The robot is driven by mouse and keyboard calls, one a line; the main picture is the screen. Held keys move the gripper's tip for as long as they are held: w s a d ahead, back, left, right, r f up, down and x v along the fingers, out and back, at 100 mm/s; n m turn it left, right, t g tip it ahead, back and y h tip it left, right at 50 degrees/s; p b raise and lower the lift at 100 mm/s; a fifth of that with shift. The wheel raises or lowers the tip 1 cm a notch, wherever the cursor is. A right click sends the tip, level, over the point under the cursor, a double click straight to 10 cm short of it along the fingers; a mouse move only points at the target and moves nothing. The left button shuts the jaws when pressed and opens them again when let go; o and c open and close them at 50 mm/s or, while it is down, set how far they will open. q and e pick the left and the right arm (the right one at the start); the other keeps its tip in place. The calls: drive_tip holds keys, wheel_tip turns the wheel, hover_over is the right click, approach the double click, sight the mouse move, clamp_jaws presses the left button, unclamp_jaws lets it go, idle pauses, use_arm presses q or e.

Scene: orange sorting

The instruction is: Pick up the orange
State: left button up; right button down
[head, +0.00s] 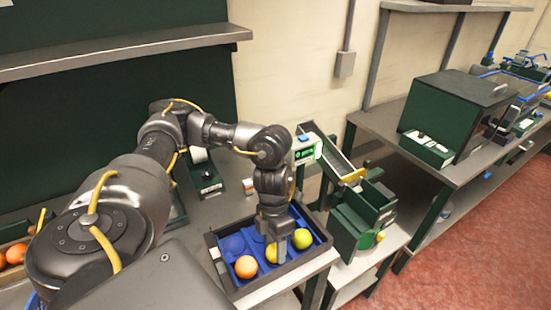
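An orange (246,267) lies in the front left part of a dark-rimmed tray (262,287) with a blue inside. A yellow fruit (303,239) lies at the right in the tray, and another yellow fruit (271,253) is partly hidden behind my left gripper. My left gripper (282,252) points down into the tray, to the right of the orange and apart from it, between the two yellow fruits. Its fingers overlap in this view, so I cannot tell whether they are open or touch a fruit. My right gripper is not in view.
More oranges (15,254) lie in a wooden box at the far left. A shelf (120,50) hangs above, and a bench with a dark green machine (455,115) stands at the right.

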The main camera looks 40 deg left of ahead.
use_arm(q)
drive_tip(key=c, duration=0.4)
